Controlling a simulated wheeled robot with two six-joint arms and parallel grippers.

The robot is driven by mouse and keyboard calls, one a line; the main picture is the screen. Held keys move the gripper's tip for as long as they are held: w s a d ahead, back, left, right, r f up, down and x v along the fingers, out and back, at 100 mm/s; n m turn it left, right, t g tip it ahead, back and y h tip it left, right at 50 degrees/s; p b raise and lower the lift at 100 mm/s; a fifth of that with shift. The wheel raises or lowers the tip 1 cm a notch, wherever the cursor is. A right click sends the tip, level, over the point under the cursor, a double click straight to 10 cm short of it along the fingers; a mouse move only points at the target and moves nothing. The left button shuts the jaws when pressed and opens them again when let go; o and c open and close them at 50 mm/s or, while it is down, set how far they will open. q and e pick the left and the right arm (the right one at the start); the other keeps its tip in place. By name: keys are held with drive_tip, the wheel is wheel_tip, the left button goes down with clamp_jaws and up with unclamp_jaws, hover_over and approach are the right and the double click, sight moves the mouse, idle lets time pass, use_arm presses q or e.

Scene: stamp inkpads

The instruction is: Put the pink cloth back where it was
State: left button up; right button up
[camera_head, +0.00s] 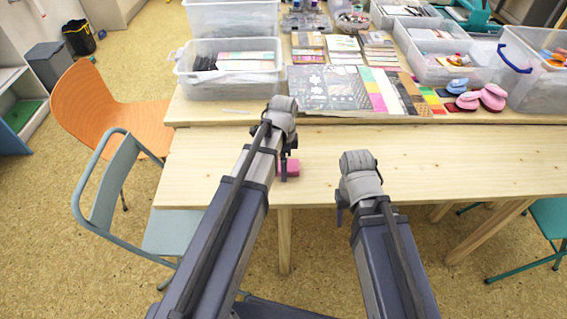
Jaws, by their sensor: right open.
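A small pink thing (292,168), which may be the pink cloth, shows at the near part of the wooden table. My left arm partly hides it, and I cannot tell its full shape. My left gripper (286,166) points down right at it; whether its fingers are around it or beside it I cannot tell. My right gripper (341,212) is open, pointing down near the table's front edge, to the right of the pink thing and apart from it.
A patterned paper sheet (325,88), colour strips and pink round-topped items (492,97) lie along the back of the wooden table (440,160). Clear plastic bins (230,84) stand behind. The table's right front is bare. An orange chair (90,105) and a teal chair (112,185) stand left.

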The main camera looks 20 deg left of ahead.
use_arm(q)
drive_tip(key=shift+r, duration=0.1)
wheel_tip(320, 180, up, 12)
drive_tip(key=p, duration=1.2)
drive_tip(key=s+d+n+y, duration=0.1)
drive_tip(key=s+d+n, duration=0.9)
drive_tip(key=s, duration=0.4)
drive_tip(key=shift+s+r+n, duration=0.15)
drive_tip(key=shift+s+n, duration=0.05)
drive_tip(key=shift+n, duration=0.3)
drive_tip(key=shift+d, duration=0.1)
